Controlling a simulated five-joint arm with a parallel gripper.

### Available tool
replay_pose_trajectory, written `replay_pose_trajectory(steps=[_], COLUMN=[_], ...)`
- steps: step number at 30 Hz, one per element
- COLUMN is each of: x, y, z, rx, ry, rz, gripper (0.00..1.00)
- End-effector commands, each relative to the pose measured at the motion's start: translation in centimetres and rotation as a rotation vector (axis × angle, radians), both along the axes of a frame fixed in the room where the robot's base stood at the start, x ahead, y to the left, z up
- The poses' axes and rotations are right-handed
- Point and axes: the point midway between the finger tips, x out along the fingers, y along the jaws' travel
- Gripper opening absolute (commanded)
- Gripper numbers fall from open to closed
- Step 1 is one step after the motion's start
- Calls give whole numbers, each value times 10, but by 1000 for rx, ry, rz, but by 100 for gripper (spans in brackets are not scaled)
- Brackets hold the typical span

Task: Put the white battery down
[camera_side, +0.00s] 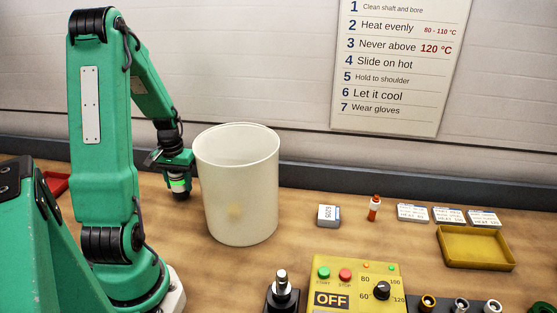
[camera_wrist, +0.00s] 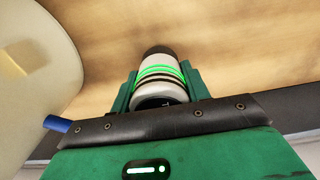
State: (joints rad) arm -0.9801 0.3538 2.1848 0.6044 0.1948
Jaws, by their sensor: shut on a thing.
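The white battery (camera_wrist: 161,90) is a short cylinder with bright green bands and a dark far end. My gripper (camera_wrist: 159,78) is shut on it, with a green finger on either side. In the side view the battery (camera_side: 179,185) hangs upright below my gripper (camera_side: 177,178), left of the large cream bin. Its dark lower end is over the wooden bench (camera_side: 225,270). I cannot tell whether that end touches the bench. The end nearest the wrist is partly hidden by the gripper body.
The cream bin (camera_side: 237,190) stands close to the right of my gripper; its wall also shows in the wrist view (camera_wrist: 35,70). A yellow control box (camera_side: 358,285), small labelled blocks (camera_side: 328,215) and a yellow tray (camera_side: 475,248) are farther right.

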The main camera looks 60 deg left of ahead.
Motion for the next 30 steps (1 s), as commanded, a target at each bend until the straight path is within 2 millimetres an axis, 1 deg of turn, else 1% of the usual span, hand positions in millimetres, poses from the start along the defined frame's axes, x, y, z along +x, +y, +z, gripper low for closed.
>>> replay_pose_trajectory(steps=[3, 16, 17, 18, 20, 30], x=[0, 0, 0, 0, 0, 0], y=[0, 0, 0, 0, 0, 0], z=[-7, -10, -10, -10, -10, -9], rx=[1, 1, 1, 1, 1, 1], ry=[-1, -1, -1, -1, -1, -1], rz=[0, 0, 0, 0, 0, 0], gripper=[12, 12, 48, 56, 68, 68])
